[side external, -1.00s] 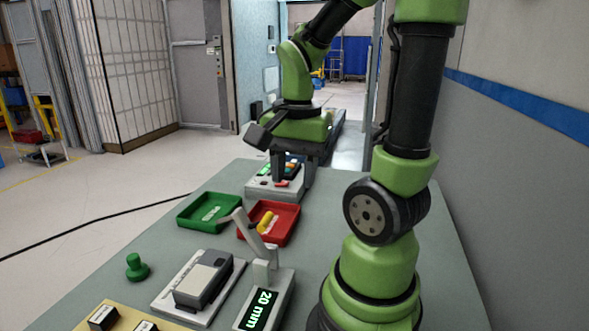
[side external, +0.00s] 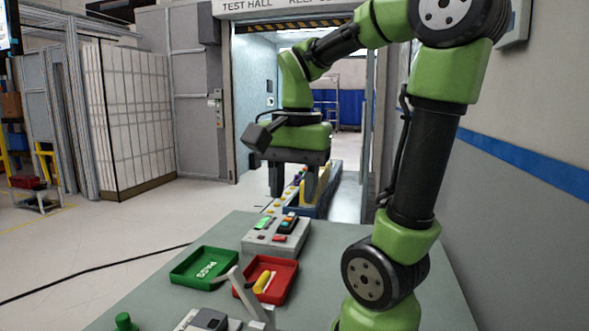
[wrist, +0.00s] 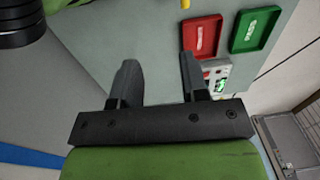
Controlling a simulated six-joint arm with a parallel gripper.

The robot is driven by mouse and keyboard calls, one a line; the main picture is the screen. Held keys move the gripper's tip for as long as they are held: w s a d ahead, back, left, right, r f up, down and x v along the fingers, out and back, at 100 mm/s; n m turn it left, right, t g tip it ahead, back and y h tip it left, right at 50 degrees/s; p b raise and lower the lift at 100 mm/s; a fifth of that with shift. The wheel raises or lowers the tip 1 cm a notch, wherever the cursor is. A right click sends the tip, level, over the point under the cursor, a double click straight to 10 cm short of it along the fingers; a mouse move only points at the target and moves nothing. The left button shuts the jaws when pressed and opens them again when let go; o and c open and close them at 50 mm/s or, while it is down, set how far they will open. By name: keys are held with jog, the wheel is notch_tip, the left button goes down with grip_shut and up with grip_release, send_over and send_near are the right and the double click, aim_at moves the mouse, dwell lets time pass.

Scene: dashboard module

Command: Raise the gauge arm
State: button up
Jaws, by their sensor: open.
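The gauge's grey arm (side external: 242,287) shows at the bottom of the side view, tilted up and to the left. The gauge body and its display are cut off below the frame. A yellow piece (side external: 262,282) shows beside the arm, against the red tray; I cannot tell whether it lies in the tray. My gripper (side external: 294,185) is open and empty, high above the table and well beyond the gauge arm. Its two dark fingers also show apart in the wrist view (wrist: 158,78). The grey gauge arm cannot be made out in the wrist view.
A green tray (side external: 183,273) and a red tray (side external: 291,271) lie between the gauge arm and the button panel (side external: 259,240). A green knob (side external: 124,322) and a grey device (side external: 207,319) are at the lower edge. Bare table (side external: 330,255) lies right of the panel.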

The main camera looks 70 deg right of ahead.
jog(key=shift+s+r, duration=0.1)
jog(key=shift+r, duration=1.3)
jog(key=shift+a, duration=0.1)
